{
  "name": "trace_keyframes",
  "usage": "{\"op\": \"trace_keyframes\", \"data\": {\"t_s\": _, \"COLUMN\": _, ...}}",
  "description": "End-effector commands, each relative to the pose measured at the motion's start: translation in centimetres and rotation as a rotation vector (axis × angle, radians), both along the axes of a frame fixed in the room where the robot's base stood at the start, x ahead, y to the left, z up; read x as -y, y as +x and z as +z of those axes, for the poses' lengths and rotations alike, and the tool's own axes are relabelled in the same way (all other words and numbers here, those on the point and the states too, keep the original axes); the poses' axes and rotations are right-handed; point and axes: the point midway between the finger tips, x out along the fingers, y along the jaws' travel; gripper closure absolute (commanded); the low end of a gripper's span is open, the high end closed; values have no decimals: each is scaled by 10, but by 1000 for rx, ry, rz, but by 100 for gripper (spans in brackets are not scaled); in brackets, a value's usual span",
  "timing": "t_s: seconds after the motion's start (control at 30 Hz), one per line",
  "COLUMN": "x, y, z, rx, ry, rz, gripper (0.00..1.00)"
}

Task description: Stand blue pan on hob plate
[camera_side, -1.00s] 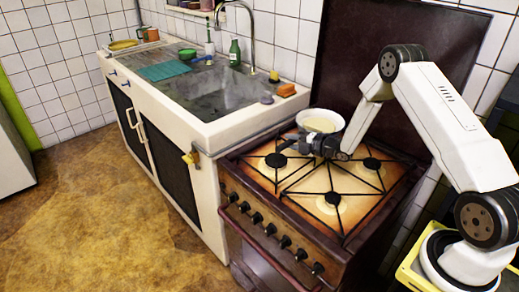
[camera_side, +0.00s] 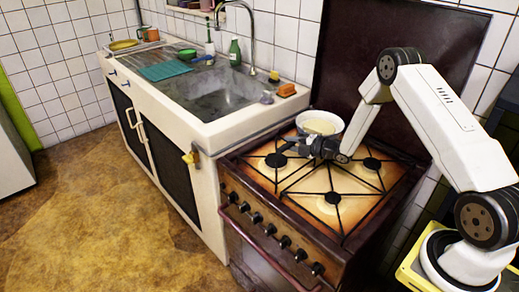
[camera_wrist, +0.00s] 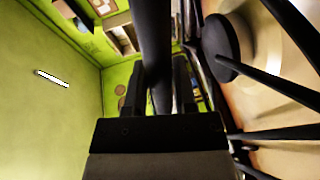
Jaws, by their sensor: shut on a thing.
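A round pan (camera_side: 321,124) with a pale rim and cream inside is over the back left of the hob in the side view; it looks whitish rather than blue there. My gripper (camera_side: 303,148) is low over the hob, just in front of the pan. In the wrist view my gripper (camera_wrist: 157,88) is shut on a dark bar, which looks like the pan's handle (camera_wrist: 155,35). The hob plate (camera_side: 272,182) has several black burners under dark supports. The pan and gripper hide part of the back burners. I cannot tell whether the pan touches the supports.
The raised dark lid (camera_side: 343,60) stands behind the hob. A sink (camera_side: 215,92) with a tap, green bottle (camera_side: 234,52) and orange block (camera_side: 286,90) adjoins on the left. Control knobs (camera_side: 257,218) line the cooker front. The front burners are clear.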

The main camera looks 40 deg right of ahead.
Motion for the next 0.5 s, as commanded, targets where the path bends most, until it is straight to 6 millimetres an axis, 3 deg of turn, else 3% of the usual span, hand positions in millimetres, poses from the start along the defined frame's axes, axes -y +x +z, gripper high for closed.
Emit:
{"op": "trace_keyframes", "data": {"t_s": 0.47, "x": 0, "y": 1, "z": -1, "rx": 7, "ry": -5, "rz": 1, "gripper": 100}}
{"op": "trace_keyframes", "data": {"t_s": 0.5, "x": 0, "y": 1, "z": -1, "rx": 7, "ry": -5, "rz": 1, "gripper": 63}}
